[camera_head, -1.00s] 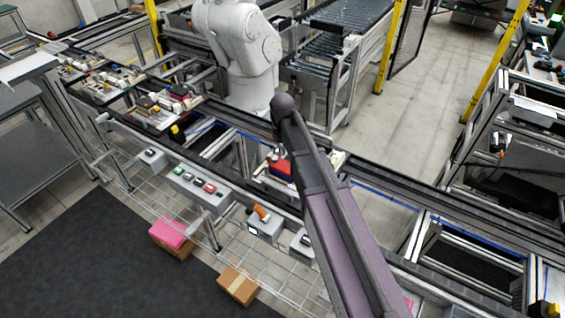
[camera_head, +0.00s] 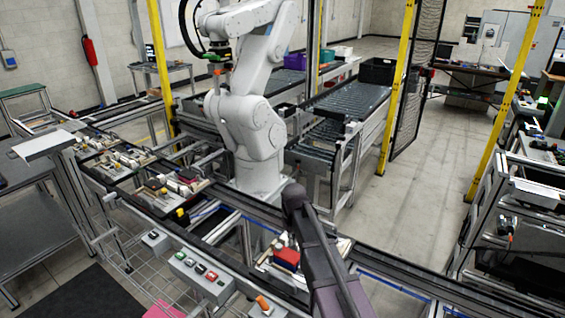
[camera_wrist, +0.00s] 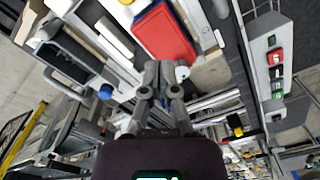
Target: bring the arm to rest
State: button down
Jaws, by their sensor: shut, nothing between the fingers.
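My gripper (camera_wrist: 160,80) shows in the wrist view with its two grey fingers together and nothing between them. Its fingertips appear in front of a red block (camera_wrist: 165,40) on a pallet fixture; I cannot tell the gap between them. In the head view my dark purple arm (camera_head: 325,262) rises from the bottom edge, and the gripper itself cannot be made out. The red block (camera_head: 287,258) sits just left of my arm there.
A conveyor rail (camera_head: 390,262) runs diagonally past my arm. A button panel (camera_head: 200,278) is on its near side; it also shows in the wrist view (camera_wrist: 276,75). A white robot arm (camera_head: 250,130) stands behind. Open floor (camera_head: 420,190) lies to the right.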

jog(key=s+d+f+m+b, duration=0.2)
jog(key=s+d, duration=0.4)
jog(key=s, duration=0.2)
jog(key=s+d+f+m+b, duration=0.1)
jog(key=s+d+f+m, duration=0.1)
jog(key=s+d, duration=0.5)
jog(key=shift+s+m+b, duration=0.35)
jog(key=shift+s+m, duration=0.05)
jog(key=shift+s, duration=0.65)
